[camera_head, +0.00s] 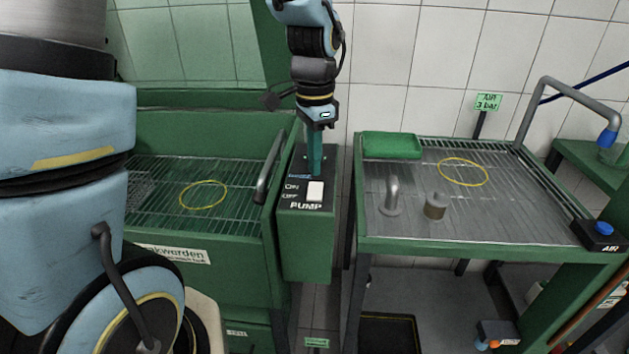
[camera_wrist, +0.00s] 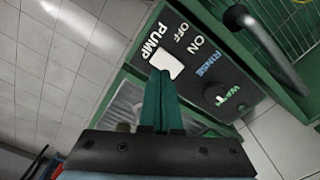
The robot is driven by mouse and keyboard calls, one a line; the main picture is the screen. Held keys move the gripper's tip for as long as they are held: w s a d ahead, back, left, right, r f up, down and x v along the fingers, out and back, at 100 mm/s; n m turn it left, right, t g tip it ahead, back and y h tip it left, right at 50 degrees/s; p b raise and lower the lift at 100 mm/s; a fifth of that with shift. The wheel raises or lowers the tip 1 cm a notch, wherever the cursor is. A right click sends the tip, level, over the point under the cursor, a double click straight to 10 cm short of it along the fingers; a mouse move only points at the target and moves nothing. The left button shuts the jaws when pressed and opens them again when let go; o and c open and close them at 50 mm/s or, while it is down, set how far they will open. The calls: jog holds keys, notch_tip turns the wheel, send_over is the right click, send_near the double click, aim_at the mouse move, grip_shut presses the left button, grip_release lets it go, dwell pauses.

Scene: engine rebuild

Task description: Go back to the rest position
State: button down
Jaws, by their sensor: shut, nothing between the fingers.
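My gripper (camera_head: 314,158) is shut and empty, its green fingers pointing down over the pump box (camera_head: 306,243). In the wrist view my gripper (camera_wrist: 160,76) has its fingertips at the lower edge of the white pump switch (camera_wrist: 167,60). The same switch (camera_head: 315,191) shows in the head view just below the fingertips. I cannot tell whether the fingertips touch it. The box top carries ON, OFF, PUMP and RINSE lettering and a dark knob (camera_wrist: 215,94), which is hidden behind the gripper in the head view.
A green wash tank (camera_head: 190,245) with a grate and yellow ring stands left of the box. A dark handle (camera_head: 268,170) rises close beside my gripper.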

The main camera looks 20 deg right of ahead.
jog(key=shift+r+p, duration=0.4)
jog(key=shift+r, duration=0.4)
jog(key=w+a+f+n+t, duration=0.1)
jog(key=a+n, duration=1.5)
jog(key=a, duration=0.9)
jog(key=shift+a+t, duration=0.2)
jog(key=shift+t, duration=0.1)
jog(key=shift+w+f, duration=0.1)
